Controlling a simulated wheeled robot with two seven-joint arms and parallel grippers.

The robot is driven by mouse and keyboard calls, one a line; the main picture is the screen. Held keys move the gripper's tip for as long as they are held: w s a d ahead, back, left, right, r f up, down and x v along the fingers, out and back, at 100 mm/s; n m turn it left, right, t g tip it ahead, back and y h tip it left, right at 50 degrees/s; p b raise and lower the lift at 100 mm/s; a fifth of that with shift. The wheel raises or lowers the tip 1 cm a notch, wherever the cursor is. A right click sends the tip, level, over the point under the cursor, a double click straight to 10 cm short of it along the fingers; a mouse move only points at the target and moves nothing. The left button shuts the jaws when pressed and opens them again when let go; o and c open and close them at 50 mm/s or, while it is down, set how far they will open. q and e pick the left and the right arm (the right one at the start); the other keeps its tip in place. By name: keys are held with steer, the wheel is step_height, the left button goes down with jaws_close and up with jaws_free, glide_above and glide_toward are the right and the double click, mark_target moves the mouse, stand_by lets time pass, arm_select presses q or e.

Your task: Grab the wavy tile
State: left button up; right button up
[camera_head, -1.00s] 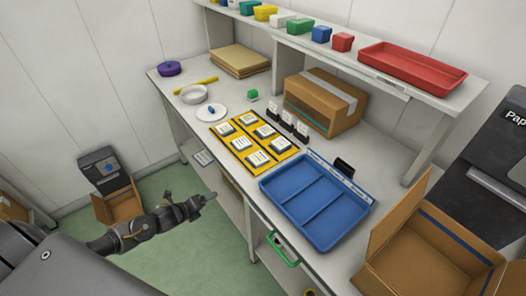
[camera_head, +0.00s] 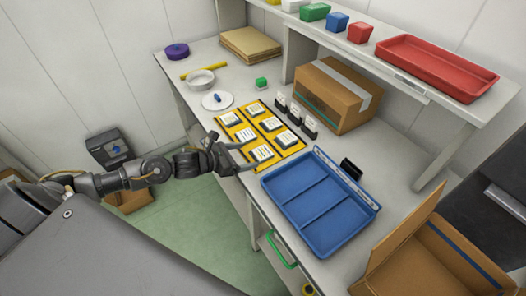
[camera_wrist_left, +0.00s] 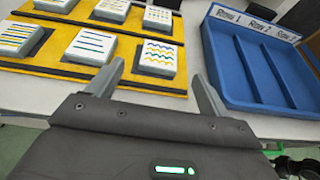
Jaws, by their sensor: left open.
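The wavy tile (camera_wrist_left: 157,58) is a white square block with wavy yellow and teal lines. It lies at the near right of the yellow boards in the left wrist view, and it is the front tile closest to the blue tray in the head view (camera_head: 261,153). My left gripper (camera_wrist_left: 157,76) is open and empty, its fingers pointing at the tile and spread wider than it. In the head view, the left gripper (camera_head: 245,157) is at the table's front edge, just short of the tile. My right gripper is not in view.
Other patterned tiles, such as the blue-lined one (camera_wrist_left: 90,45), sit on the yellow boards (camera_head: 239,142) close by. The blue divided tray (camera_head: 275,186) is to the right. Small black card holders (camera_head: 309,126) and a cardboard box (camera_head: 330,98) stand behind.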

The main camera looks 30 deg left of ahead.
mark_target(263, 152)
arm_select(q)
steer(key=shift+w+d+f, duration=0.15)
steer(key=shift+w+d, duration=0.05)
steer(key=shift+w, duration=0.05)
steer(key=shift+w+d+p, duration=0.25)
steer(key=shift+w+p, duration=0.1)
steer(key=shift+p, duration=0.15)
steer(key=p+x, duration=0.1)
steer(key=x, duration=0.2)
steer(key=shift+w+f, duration=0.2)
steer(key=shift+w, duration=0.1)
steer(key=shift+w+d+f+p, duration=0.2)
steer(key=shift+w+d+p, duration=0.05)
steer(key=shift+p, duration=0.05)
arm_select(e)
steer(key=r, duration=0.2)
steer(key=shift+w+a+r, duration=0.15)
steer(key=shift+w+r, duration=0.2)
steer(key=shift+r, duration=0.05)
arm_select(q)
steer(key=shift+s, duration=0.1)
steer(key=c, duration=1.1)
steer(key=shift+a, duration=0.1)
steer(key=shift+r, duration=0.15)
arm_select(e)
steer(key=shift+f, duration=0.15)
